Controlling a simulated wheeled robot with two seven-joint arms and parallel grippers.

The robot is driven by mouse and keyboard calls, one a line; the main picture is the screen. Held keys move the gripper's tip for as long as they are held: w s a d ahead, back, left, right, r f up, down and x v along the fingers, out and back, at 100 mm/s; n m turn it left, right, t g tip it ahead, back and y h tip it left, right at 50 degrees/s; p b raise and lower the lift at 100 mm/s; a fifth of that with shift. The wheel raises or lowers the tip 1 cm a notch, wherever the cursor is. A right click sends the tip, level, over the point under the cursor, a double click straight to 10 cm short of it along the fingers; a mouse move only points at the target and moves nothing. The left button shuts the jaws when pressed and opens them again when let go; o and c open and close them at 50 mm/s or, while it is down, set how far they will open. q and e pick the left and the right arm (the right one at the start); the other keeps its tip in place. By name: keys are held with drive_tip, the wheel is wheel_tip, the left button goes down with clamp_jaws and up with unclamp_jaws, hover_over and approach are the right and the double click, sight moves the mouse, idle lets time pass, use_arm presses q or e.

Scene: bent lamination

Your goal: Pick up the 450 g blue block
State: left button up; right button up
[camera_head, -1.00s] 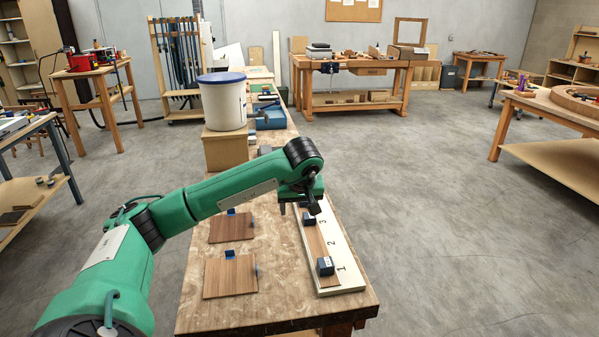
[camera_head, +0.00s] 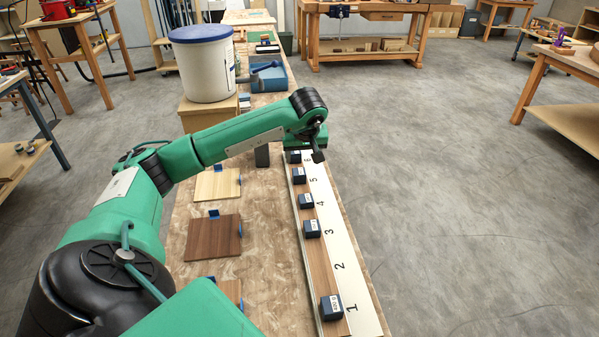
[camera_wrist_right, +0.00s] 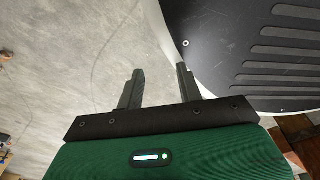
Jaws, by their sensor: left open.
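Several dark blue blocks with white labels sit along a long wood strip beside printed numbers. They stand by 1 (camera_head: 331,308), 3 (camera_head: 312,228), 4 (camera_head: 306,201), 5 (camera_head: 299,175) and 6 (camera_head: 294,157); the place by 2 is empty. The labels are too small to read, so I cannot tell which block is 450 g. My left gripper (camera_head: 305,143) is open at the far end of the strip, close to the block by 6; its fingertips are mostly hidden. My right gripper (camera_wrist_right: 159,80) is open and empty in the wrist view, over the floor.
Wooden panels with blue clips, one pale (camera_head: 217,184) and one brown (camera_head: 213,237), lie left of the strip on the workbench (camera_head: 280,270). A white bucket with a blue lid (camera_head: 204,75) stands on a box behind. The floor right of the bench is clear.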

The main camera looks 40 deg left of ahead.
sight(299, 171)
use_arm(q)
drive_tip(key=x, duration=0.6)
drive_tip(key=p+x, duration=0.1)
drive_tip(key=x, duration=0.2)
drive_tip(key=shift+a+f+p, duration=0.25)
drive_tip(key=shift+a+p, duration=0.05)
drive_tip(key=shift+a, duration=0.05)
drive_tip(key=shift+w+f, duration=0.1)
drive_tip(key=shift+f, duration=0.15)
use_arm(e)
drive_tip(key=s, duration=0.2)
drive_tip(key=shift+s+d+r, duration=0.1)
drive_tip(key=shift+s+d, duration=0.15)
drive_tip(key=shift+s, duration=0.1)
use_arm(q)
drive_tip(key=shift+c, duration=0.4)
drive_tip(key=c, duration=1.1)
drive_tip(key=shift+a, duration=0.1)
clamp_jaws()
use_arm(e)
drive_tip(key=shift+w+a+r, duration=0.15)
drive_tip(key=shift+w+a, duration=0.25)
use_arm(q)
drive_tip(key=shift+r, duration=0.1)
